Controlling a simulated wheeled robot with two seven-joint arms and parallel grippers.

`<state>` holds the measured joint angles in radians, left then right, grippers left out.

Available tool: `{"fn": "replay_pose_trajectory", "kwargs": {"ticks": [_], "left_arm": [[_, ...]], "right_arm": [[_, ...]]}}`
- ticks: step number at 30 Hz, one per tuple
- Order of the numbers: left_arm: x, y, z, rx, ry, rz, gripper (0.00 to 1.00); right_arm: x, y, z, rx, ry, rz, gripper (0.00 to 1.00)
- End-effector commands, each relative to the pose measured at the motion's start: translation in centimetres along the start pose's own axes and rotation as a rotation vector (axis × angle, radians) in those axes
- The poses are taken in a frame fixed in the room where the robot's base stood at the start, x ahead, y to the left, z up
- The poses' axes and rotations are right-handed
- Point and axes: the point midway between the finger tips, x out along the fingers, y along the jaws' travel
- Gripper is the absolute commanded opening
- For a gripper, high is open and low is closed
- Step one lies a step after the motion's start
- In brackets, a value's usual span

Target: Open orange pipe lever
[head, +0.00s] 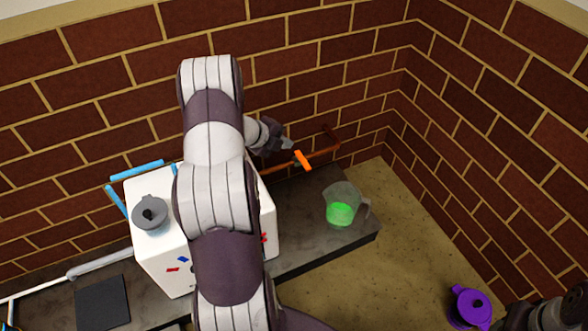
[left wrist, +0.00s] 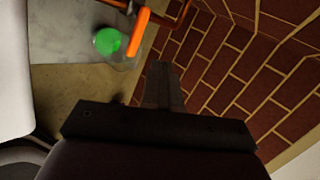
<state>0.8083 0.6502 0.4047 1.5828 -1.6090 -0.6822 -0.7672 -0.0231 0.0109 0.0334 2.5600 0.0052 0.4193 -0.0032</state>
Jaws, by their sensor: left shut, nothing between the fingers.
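The orange lever (head: 303,160) sits on a brown-orange pipe (head: 322,151) that runs along the brick wall above the counter. My left gripper (head: 288,144) is shut and empty, just up and left of the lever in the head view. In the left wrist view the lever (left wrist: 139,31) shows at the top, and the shut fingers (left wrist: 163,75) are below and to the right of it, apart from it in the picture. I cannot tell whether they touch it from the head view. A part of my right arm shows at the lower right, its fingers not clear.
A clear jug (head: 342,205) with green contents stands on the dark counter (head: 303,238) below the pipe. A white box (head: 160,262) with a grey pot (head: 150,213) on top is at left. A purple pot (head: 470,307) is at lower right.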

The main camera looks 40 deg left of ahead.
Motion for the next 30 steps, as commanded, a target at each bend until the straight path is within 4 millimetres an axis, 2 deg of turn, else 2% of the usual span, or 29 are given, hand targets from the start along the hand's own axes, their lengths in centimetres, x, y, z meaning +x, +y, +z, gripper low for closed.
{"fn": "replay_pose_trajectory", "kwargs": {"ticks": [1,3,6,17,20,30], "left_arm": [[0.1,2.3,0.8,0.072,0.049,-0.003,0.00],[-0.2,4.5,1.1,0.164,0.116,-0.007,0.00],[-0.5,5.8,1.1,0.222,0.162,-0.010,0.00],[-0.2,6.0,1.0,0.230,0.168,-0.009,0.00],[1.2,6.2,0.8,0.230,0.169,-0.010,0.00],[7.5,6.3,-0.2,0.229,0.168,-0.010,0.00]], "right_arm": [[0.4,0.0,0.0,0.000,0.000,0.000,0.43],[0.5,0.0,0.1,0.000,0.000,0.000,0.43],[0.5,0.0,0.1,0.000,0.000,0.000,0.43],[0.8,0.0,0.1,0.000,0.000,0.000,0.43],[1.6,0.0,0.2,0.000,0.000,0.000,0.43],[5.1,0.0,0.6,0.000,0.000,0.000,0.43]]}}
